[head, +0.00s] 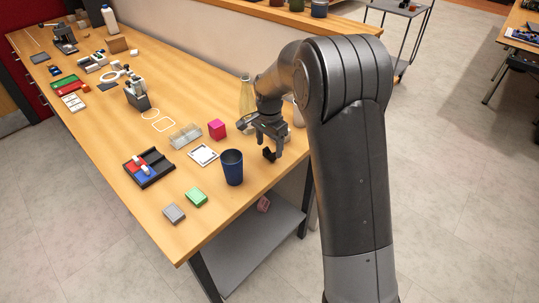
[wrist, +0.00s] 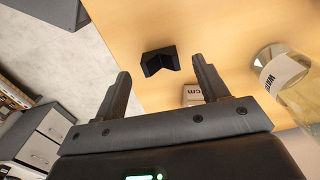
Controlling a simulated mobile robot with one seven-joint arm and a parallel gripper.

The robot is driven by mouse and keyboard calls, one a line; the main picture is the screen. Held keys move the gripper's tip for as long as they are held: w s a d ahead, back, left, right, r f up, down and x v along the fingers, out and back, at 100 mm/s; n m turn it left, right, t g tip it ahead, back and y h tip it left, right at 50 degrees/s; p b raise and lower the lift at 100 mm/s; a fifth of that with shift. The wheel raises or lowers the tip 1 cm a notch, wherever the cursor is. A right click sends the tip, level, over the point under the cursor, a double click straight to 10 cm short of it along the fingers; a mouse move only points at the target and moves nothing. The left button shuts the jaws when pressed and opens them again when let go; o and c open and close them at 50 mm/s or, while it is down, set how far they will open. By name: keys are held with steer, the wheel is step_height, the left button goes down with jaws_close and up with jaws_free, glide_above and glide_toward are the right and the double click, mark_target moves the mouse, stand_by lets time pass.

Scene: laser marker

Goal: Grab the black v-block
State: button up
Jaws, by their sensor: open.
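The black v-block (wrist: 160,61) stands on the wooden table in the wrist view, its V notch visible. In the head view, the small dark v-block (head: 269,155) shows just below my gripper (head: 270,143), near the table's right edge. My gripper also shows in the wrist view (wrist: 161,78), with both fingers spread apart and nothing between them. The fingers do not appear to touch the v-block.
A glass bottle (wrist: 285,85) stands right of my gripper in the wrist view. A small box marked "cm" (wrist: 193,94) is near the right finger. In the head view, a blue cup (head: 232,168) and a magenta cube (head: 217,129) stand left of my gripper.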

mark_target(269, 154)
step_height(269, 154, down, 4)
steer(key=shift+w+r, duration=0.1)
steer(key=shift+r, duration=0.15)
steer(key=c, duration=1.1)
